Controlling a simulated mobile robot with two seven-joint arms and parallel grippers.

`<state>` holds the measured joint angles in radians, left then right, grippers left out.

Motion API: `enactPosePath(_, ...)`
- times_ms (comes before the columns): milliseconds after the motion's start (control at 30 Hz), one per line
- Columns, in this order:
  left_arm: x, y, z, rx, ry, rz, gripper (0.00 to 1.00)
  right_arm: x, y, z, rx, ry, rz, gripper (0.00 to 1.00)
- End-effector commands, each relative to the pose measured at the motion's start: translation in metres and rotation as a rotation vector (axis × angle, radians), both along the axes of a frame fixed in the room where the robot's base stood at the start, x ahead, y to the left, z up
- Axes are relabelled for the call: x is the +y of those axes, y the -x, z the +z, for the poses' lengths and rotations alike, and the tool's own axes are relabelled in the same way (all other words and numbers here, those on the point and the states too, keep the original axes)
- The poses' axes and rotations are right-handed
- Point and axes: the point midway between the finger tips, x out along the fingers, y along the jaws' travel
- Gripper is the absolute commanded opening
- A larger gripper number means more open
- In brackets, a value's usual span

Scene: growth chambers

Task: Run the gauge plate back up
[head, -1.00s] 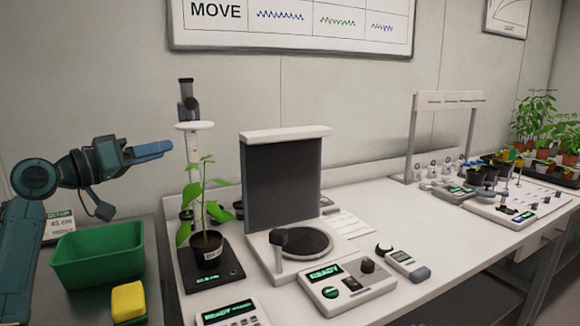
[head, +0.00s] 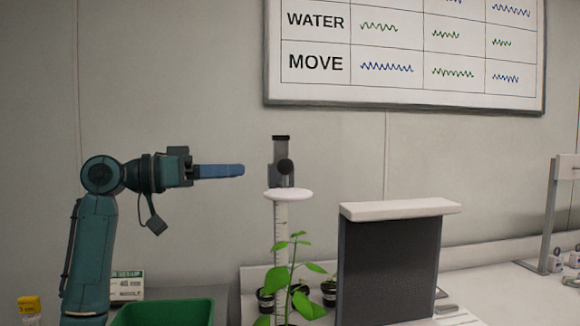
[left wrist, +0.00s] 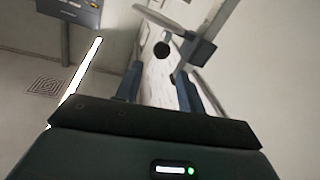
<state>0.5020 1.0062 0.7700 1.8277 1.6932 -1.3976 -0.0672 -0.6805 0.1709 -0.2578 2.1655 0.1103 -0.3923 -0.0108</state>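The gauge plate is a white disc (head: 289,195) on an upright ruled post (head: 281,225), with a dark slider and round knob (head: 285,167) just above it. A leafy potted plant (head: 292,285) stands below the plate; its pot is mostly cut off. My left gripper (head: 241,170) is left of the knob, pointing right at about its height, apart from it in the picture. In the left wrist view its blue fingers (left wrist: 160,85) are spread with nothing between them. The dark knob (left wrist: 161,49) shows beyond the fingertips, with the plate probably above. My right gripper is not in view.
A dark panel with a white top (head: 390,262) stands right of the post. A green bin (head: 165,313) and a yellow-topped item (head: 30,306) are at lower left. A small sign (head: 128,286) stands behind my arm. The wall board (head: 405,55) hangs above.

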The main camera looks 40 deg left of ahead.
Motion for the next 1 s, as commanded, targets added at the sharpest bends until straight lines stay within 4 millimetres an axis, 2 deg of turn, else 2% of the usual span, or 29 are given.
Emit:
enactPosePath(267,-0.005,-0.009,0.002,0.001,0.001,-0.002,0.39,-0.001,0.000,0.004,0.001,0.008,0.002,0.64)
enactPosePath(700,-0.045,-0.086,0.004,0.000,0.002,-0.003,0.39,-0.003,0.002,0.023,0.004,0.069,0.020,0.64)
enactPosePath(833,-0.054,-0.103,0.003,-0.002,0.002,-0.002,0.39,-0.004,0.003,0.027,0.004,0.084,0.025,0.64)
enactPosePath(1000,-0.060,-0.115,0.001,-0.001,0.001,-0.001,0.39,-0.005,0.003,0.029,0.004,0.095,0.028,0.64)
